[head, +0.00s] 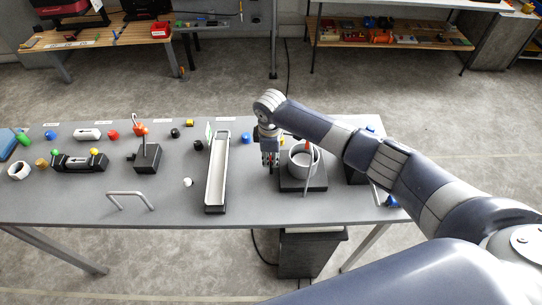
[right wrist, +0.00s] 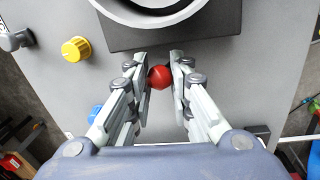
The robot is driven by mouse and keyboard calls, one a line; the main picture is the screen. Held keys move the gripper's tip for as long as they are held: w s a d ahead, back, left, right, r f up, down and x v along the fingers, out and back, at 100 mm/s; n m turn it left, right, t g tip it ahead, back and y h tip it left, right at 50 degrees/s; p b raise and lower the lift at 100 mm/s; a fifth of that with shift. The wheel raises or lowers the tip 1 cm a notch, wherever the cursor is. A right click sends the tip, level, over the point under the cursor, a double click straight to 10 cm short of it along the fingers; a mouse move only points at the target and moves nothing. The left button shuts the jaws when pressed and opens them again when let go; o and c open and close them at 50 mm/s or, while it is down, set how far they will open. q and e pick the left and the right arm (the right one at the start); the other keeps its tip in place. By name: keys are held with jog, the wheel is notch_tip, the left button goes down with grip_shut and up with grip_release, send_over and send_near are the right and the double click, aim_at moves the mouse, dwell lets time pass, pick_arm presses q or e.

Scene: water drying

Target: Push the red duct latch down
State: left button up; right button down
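My right gripper (head: 270,158) points down at the left edge of a black base (head: 290,187) that carries a pale round duct-like ring (head: 299,165). In the right wrist view, a red round knob (right wrist: 159,77) sits between the fingers of the right gripper (right wrist: 158,58), just beside the black base. The left finger looks very near the knob and a narrow gap shows at the right; contact is unclear. A red-tipped piece (head: 308,148) also stands at the ring; I cannot tell which red part is the latch. My left gripper is out of view.
A long white trough (head: 217,172) stands left of the gripper. A yellow knob (right wrist: 75,48) and a blue piece (right wrist: 95,112) lie close by. A black box with a lever (head: 147,158) and several small parts fill the table's left side.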

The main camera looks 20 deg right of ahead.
jog(key=shift+w+d+f+g+b, duration=0.1)
jog(key=shift+w+f+g+b, duration=0.2)
jog(key=shift+w+g+b, duration=0.5)
jog(key=shift+s+r+b, duration=0.1)
jog(key=shift+s+b, duration=0.1)
jog(key=shift+b, duration=0.45)
jog(key=shift+g+y, duration=0.3)
jog(key=c, duration=1.4)
grip_release()
jog(key=r, duration=0.8)
jog(key=w+r, duration=0.1)
jog(key=r, duration=0.3)
jog(key=shift+d, duration=0.1)
